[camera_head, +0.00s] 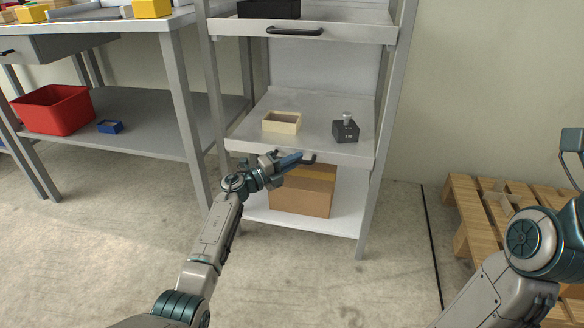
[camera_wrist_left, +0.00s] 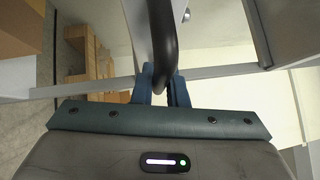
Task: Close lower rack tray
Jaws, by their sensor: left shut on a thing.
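The lower rack tray (camera_head: 305,134) is a grey metal tray in the rack, with its front edge facing me. Its black handle (camera_head: 308,160) is mostly hidden by my gripper in the head view. My left gripper (camera_head: 291,161) is at the tray front, shut on this handle. In the left wrist view the dark handle bar (camera_wrist_left: 163,45) runs between the two blue fingers (camera_wrist_left: 163,85). I cannot tell exactly how far the tray stands out. My right arm shows at the right, but its gripper is out of view.
A cream open box (camera_head: 282,122) and a dark block with a knob (camera_head: 345,129) stand on the tray. An upper tray (camera_head: 345,32) is above it. A cardboard box (camera_head: 302,195) is on the bottom shelf. Wooden pallets (camera_head: 470,205) lie right, a workbench (camera_head: 150,115) left.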

